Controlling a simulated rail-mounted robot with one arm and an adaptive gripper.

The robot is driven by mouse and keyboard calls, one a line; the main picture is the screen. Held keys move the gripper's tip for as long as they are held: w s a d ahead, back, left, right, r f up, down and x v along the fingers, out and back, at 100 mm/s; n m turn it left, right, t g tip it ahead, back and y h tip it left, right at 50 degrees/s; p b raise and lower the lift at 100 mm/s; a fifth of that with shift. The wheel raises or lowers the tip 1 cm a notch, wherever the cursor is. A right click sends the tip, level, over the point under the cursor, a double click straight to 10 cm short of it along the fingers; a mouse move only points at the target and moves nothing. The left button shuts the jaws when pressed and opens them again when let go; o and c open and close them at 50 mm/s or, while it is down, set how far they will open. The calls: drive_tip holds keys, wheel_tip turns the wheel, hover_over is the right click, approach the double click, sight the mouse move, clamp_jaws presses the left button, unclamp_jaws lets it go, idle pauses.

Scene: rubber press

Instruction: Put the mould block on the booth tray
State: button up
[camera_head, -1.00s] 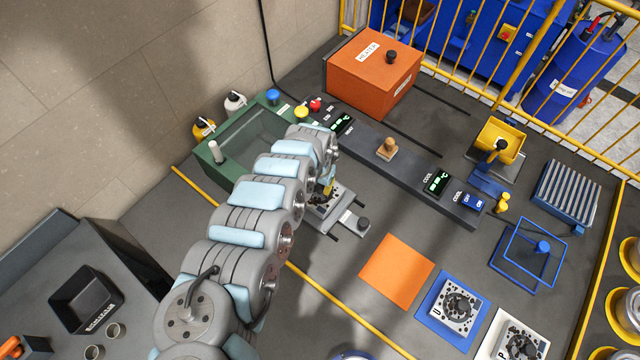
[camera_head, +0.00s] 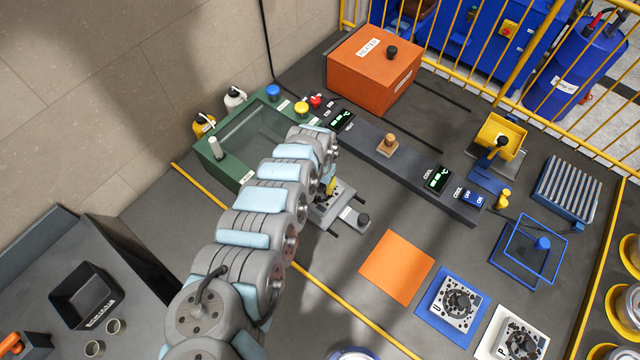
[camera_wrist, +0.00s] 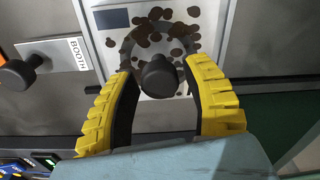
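The mould block (camera_wrist: 165,40), pale with dark spots and a black knob (camera_wrist: 158,75), sits on the booth tray in the wrist view. In the head view it is mostly hidden behind my gripper. The booth tray (camera_head: 345,215) has a pale plate and a dark handle knob; the wrist view shows its BOOTH label (camera_wrist: 77,50) and handle (camera_wrist: 18,74). My gripper (camera_wrist: 158,68) is over the block with its yellow fingers apart, one on each side of the knob. Gaps show between the fingers and the knob, so it looks open.
The green booth (camera_head: 225,160) stands just left of the tray. An orange mat (camera_head: 398,266), a block on a blue mat (camera_head: 455,302) and a block on a white mat (camera_head: 520,340) lie to the right. A dark control rail (camera_head: 410,172) runs behind.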

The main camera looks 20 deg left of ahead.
sight(319, 186)
drive_tip(key=shift+r, duration=0.1)
drive_tip(key=shift+r, duration=0.85)
wheel_tip(319, 186, up, 10)
drive_tip(key=p, duration=0.1)
drive_tip(key=shift+s, duration=0.4)
